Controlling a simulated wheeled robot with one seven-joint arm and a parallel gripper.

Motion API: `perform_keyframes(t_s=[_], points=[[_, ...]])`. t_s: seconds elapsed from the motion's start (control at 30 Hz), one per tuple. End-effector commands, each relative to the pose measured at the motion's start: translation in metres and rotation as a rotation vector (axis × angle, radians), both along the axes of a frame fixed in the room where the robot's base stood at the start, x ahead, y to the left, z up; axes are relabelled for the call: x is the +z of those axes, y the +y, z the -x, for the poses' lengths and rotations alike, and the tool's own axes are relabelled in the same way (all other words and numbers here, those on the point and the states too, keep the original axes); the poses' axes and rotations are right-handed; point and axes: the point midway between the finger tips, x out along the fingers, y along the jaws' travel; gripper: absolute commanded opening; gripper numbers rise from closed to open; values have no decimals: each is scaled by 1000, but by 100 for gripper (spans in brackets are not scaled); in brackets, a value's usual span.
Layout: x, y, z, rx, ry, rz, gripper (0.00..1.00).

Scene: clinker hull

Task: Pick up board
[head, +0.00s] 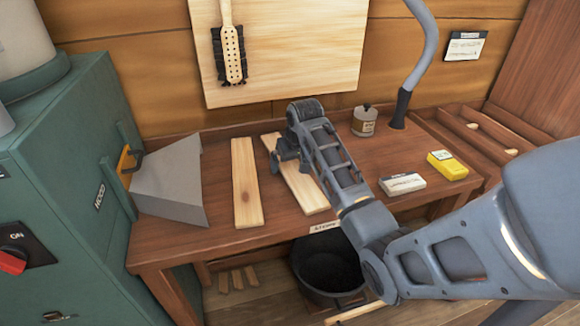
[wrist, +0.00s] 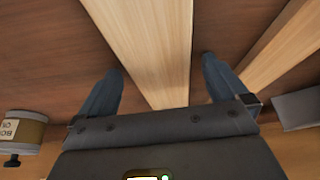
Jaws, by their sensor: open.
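Two pale wooden boards lie on the brown workbench (head: 200,245). The left board (head: 246,185) lies clear of my arm. The right board (head: 305,190) is partly hidden by my gripper (head: 284,152) and forearm, which are over its far part. In the wrist view my gripper (wrist: 162,65) is open, with one dark finger on each side of a board (wrist: 150,40). The fingers appear apart from its edges, and I cannot tell their height above the bench. The other board (wrist: 268,45) lies to the right there, outside the fingers.
A labelled tin (head: 364,121), a white box (head: 402,184) and a yellow box (head: 447,165) stand right of the boards. A grey metal hood (head: 172,185) is at the left, beside a green machine (head: 60,190). A dark bucket (head: 328,265) is below the bench.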

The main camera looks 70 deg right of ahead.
Motion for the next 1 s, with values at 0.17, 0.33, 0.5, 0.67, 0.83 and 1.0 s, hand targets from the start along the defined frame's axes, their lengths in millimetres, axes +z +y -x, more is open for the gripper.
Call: perform_keyframes(t_s=[0.17, 0.33, 0.5, 0.67, 0.83, 1.0], points=[[0, 0, 0, 0, 0, 0, 90], [0, 0, 0, 0, 0, 0, 74], [0, 0, 0, 0, 1, -1, 58], [0, 0, 0, 0, 1, -1, 43], [1, 0, 0, 0, 1, 1, 34], [3, 0, 0, 0, 0, 1, 34]])
